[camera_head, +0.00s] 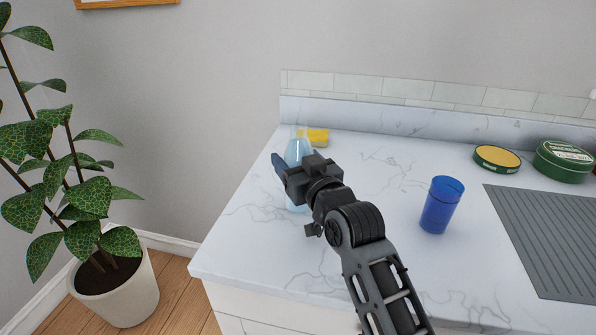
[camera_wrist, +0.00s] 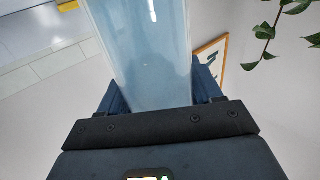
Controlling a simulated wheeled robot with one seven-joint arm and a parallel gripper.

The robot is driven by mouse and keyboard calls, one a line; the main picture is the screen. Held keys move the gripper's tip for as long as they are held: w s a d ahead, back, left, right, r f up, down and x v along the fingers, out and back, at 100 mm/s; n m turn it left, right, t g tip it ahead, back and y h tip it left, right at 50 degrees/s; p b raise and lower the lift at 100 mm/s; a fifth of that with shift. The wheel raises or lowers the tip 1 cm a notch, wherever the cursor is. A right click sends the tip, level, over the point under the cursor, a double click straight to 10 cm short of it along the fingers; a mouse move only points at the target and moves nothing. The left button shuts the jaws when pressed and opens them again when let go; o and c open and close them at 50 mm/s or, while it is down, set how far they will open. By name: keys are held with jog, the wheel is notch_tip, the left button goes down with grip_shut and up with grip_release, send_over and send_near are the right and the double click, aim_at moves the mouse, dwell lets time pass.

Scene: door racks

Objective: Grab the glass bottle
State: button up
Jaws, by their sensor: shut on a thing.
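The glass bottle (camera_head: 298,150) is clear with a pale blue tint and stands near the left end of the marble counter. My gripper (camera_head: 293,166) is at the bottle, with one dark blue finger showing on its left side and my wrist hiding much of the bottle's lower body. In the wrist view the bottle (camera_wrist: 150,50) fills the space between my two blue fingers (camera_wrist: 155,98), one on each side of it. My gripper is shut on the bottle. I cannot tell whether the bottle's base touches the counter.
A yellow object (camera_head: 318,136) lies just behind the bottle. A blue cup (camera_head: 441,205) stands to the right. Two green tins (camera_head: 497,158) (camera_head: 564,161) sit near the back wall, by a grey ridged mat (camera_head: 550,235). A potted plant (camera_head: 115,285) stands left of the counter (camera_head: 250,250).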

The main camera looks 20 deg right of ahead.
aim_at(297, 141)
jog(key=shift+r, duration=0.2)
jog(key=shift+r, duration=1.75)
jog(key=shift+s+d+r, duration=0.15)
jog(key=shift+d+r, duration=0.05)
jog(key=shift+r, duration=0.05)
jog(key=s+d+r+b, duration=0.1)
jog(key=s+d+r, duration=0.5)
jog(key=s+d, duration=0.1)
jog(key=shift+s+d+r, duration=0.25)
jog(key=shift+s+r, duration=0.05)
jog(key=shift+s, duration=0.3)
